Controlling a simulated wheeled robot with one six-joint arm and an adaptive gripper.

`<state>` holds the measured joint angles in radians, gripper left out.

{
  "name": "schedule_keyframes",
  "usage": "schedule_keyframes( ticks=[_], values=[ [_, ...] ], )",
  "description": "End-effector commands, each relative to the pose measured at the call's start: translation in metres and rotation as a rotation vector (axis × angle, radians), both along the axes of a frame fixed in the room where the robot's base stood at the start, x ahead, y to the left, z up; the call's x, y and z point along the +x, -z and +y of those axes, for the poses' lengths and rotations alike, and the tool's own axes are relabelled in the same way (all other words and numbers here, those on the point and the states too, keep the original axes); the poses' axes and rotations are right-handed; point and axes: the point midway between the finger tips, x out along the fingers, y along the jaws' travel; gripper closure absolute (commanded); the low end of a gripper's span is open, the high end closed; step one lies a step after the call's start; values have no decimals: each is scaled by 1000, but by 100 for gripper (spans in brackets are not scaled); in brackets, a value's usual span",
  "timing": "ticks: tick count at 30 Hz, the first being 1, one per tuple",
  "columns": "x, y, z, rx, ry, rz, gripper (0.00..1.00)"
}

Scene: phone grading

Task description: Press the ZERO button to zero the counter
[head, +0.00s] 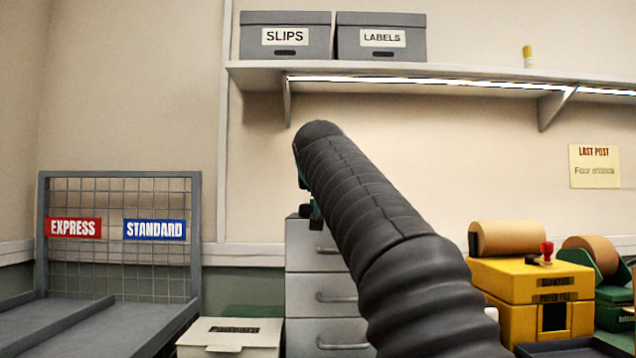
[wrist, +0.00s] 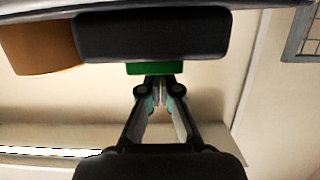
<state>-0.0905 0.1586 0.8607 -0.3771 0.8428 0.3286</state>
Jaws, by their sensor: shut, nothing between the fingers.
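No ZERO button or counter label is readable in either view. My gripper (wrist: 161,82) shows in the wrist view with its fingers drawn together at the tips and nothing between them. Just beyond the tips, a small green block (wrist: 154,68) sticks out from a dark grey rounded body (wrist: 150,36); I cannot tell if the tips touch it, or if it is the button. In the head view my dark arm covers the middle, and only a bit of teal on my gripper shows past its left side.
Grey drawers (head: 318,250) stand behind my arm. A wire rack (head: 120,265) with trays and a cream box (head: 228,338) are at left. A yellow box (head: 505,280) with a paper roll (head: 508,238) is at right. A shelf (head: 430,70) with grey boxes runs above.

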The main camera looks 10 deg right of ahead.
Motion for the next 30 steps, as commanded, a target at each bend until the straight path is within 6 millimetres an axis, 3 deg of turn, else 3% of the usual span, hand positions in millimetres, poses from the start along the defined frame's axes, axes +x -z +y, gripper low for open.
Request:
schedule_keyframes(
  ticks=[12,19,30],
  values=[
    [0,3,0,0,-1,0,100],
    [-1,23,1,1,-1,1,100],
    [2,28,1,2,0,15,100]
  ],
)
